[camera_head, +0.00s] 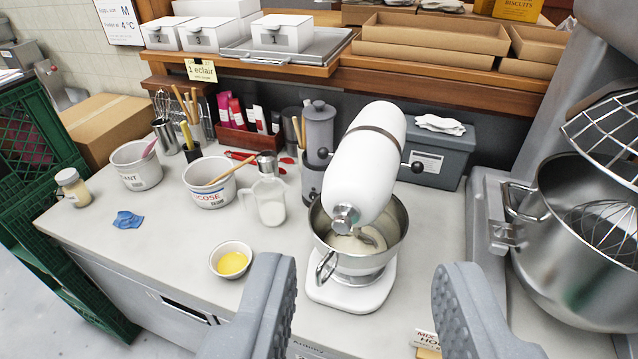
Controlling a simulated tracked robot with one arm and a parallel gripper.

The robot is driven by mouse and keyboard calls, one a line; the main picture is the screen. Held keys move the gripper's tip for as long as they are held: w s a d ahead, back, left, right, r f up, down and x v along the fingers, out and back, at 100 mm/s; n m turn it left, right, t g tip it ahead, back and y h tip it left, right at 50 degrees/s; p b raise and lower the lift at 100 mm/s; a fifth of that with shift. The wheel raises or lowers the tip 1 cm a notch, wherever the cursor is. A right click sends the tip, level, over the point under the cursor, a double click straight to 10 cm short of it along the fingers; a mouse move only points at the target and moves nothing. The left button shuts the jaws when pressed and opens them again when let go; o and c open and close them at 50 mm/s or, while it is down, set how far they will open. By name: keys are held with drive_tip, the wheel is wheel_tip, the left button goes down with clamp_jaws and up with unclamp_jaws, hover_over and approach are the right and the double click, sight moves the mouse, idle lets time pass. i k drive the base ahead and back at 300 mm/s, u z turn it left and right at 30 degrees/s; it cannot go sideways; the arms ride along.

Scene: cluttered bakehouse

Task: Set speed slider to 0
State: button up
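A white stand mixer (372,150) stands on the worktop, its head over a steel bowl (388,243) with pale contents. A short lever with a black knob (323,153) sticks out of the head's left side, and another black-knobbed lever (417,167) out of its right side. I cannot tell which is the speed slider, and no scale marks are readable. My gripper (365,266) is open and empty, with its two grey ribbed fingers wide apart at the bottom of the view. The mixer appears beyond the fingertips, between them, and I see no contact.
A large steel mixer bowl (570,250) with a wire guard stands at right. Left of the mixer are a jug (268,200), a bowl with yolk (231,260) and white tubs (136,166). A grey lidded box (440,155) is behind. The worktop's front left is mostly clear.

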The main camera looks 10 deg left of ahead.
sight(323, 153)
drive_tip(key=z, duration=0.05)
drive_tip(key=k, duration=0.6)
drive_tip(key=u, duration=0.4)
drive_tip(key=i, duration=1.95)
drive_tip(key=z, duration=0.85)
